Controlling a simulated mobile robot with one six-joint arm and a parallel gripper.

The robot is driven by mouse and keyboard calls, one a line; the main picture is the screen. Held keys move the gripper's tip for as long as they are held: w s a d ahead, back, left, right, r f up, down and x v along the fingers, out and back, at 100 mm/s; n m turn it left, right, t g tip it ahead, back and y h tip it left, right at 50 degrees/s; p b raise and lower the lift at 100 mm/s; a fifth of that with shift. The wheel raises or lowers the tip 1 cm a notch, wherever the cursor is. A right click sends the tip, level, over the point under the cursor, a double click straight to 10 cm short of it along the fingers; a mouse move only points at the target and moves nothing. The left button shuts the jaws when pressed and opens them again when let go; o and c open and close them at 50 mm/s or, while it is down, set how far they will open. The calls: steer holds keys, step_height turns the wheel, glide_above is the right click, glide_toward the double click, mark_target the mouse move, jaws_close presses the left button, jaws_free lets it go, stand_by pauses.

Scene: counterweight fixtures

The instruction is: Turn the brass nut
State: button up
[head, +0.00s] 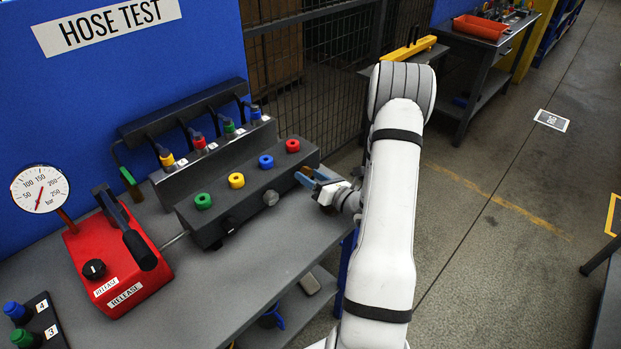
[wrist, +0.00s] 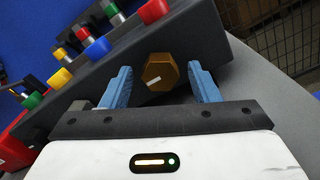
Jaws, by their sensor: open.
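The brass nut (wrist: 160,74) is a hexagonal, gold-brown piece with a white mark on its lower left. It is on the front face of the dark manifold block (wrist: 150,48), near the block's right end. My gripper (wrist: 159,80) is open, with its blue fingers on either side of the nut and a visible gap at each side. In the head view my gripper (head: 315,180) is at the right end of the block. Only a small brown part of the nut (head: 302,180) shows there, the rest hidden by the fingers.
The block carries green, yellow, blue and red caps (head: 292,146). Hoses with coloured ends stand in a rack (head: 215,150) behind. A red pump (head: 115,260) with a lever and gauge (head: 39,188) is to the left. The grey bench top (head: 230,285) in front is clear.

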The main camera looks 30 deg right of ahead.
steer(key=b+v, duration=0.1)
steer(key=v, duration=0.6)
steer(key=shift+s+d+b, duration=0.1)
steer(key=shift+s+b, duration=0.25)
steer(key=s+a+r+n+g+y, duration=0.2)
steer(key=s+a+r+n+g, duration=0.1)
steer(key=a+n+g, duration=0.3)
steer(key=s+a+r+n+g+y, duration=0.2)
steer(key=s+a+r+n+g, duration=0.15)
steer(key=a+n, duration=0.4)
steer(key=s+a+r+n+g+y, duration=0.2)
steer(key=a+r+n+g, duration=0.1)
steer(key=a+n+g, duration=0.4)
steer(key=s+a+r+n+g+h, duration=0.1)
steer(key=s+a+r+n+h, duration=0.15)
steer(key=s+n+h, duration=0.35)
steer(key=s+d+r+n+t+h, duration=0.3)
steer(key=n+h, duration=0.3)
steer(key=n, duration=0.5)
steer(key=shift+s+d+r, duration=0.35)
steer(key=shift+d+r, duration=0.2)
steer(key=shift+r, duration=0.35)
